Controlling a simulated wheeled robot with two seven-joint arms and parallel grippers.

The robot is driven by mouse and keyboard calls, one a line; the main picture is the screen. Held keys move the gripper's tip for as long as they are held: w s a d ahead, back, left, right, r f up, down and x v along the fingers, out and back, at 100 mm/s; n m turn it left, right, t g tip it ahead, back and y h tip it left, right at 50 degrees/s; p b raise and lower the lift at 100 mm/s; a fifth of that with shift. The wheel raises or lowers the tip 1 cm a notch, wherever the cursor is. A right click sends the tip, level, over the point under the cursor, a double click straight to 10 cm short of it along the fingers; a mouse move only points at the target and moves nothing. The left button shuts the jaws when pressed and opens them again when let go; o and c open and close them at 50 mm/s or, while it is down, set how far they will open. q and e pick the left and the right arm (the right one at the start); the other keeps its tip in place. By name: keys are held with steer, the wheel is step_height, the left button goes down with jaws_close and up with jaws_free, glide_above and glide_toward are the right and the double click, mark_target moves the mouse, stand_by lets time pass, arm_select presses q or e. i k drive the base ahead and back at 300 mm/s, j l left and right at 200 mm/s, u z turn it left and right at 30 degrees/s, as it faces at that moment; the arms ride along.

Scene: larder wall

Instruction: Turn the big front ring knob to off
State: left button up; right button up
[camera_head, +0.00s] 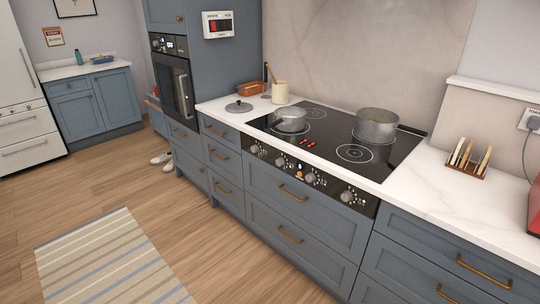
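The black glass hob (335,166) is set in the white counter. Its front panel carries a row of several silver knobs, among them a left-end knob (255,149), a knob left of centre (282,161), a knob right of centre (312,177) and a right-end knob (347,195). Their pointer settings and labels are too small to read. A bare front ring (354,153) shows as white circles on the glass. Red lights (306,143) show near the middle of the hob. Neither of my grippers is in view.
A large grey pot (376,127) stands on the back right ring, a small pan (291,120) on the left. A toast rack (467,160) stands on the right counter. A striped rug (108,262) lies on the floor; the wooden floor before the drawers is clear.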

mark_target(280, 161)
steer(key=i+j, duration=0.2)
steer(key=i, duration=0.4)
steer(key=i+j, duration=0.2)
steer(key=i, duration=0.4)
steer(key=i+j+u, duration=0.1)
steer(key=i, duration=0.5)
steer(key=i+j, duration=0.2)
steer(key=i, duration=0.4)
